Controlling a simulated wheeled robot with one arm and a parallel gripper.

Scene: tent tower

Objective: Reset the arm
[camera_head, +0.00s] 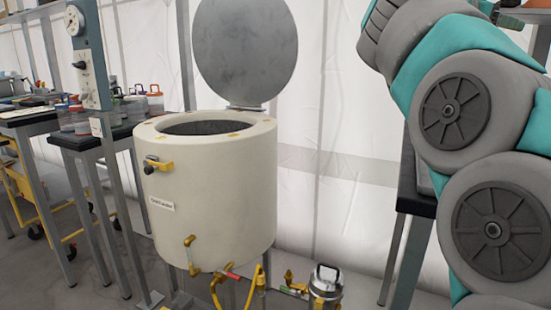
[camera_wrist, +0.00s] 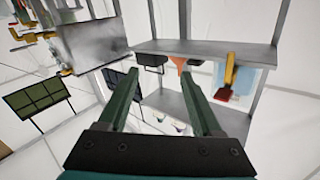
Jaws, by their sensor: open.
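My gripper (camera_wrist: 160,82) shows in the wrist view with its two dark green fingers apart and nothing between them. Behind the fingers, at some distance, is a grey metal shelf (camera_wrist: 205,48) with items hanging under it. My arm, grey and teal, is folded along the right side of the head view. The gripper itself does not show in the head view.
A cream round vessel (camera_head: 210,200) with its grey lid (camera_head: 246,50) raised stands mid-picture. Yellow hoses and a small metal canister (camera_head: 326,285) are below it. Dark-topped tables (camera_head: 85,138) with jars are at left. White tent walls (camera_head: 335,90) are behind.

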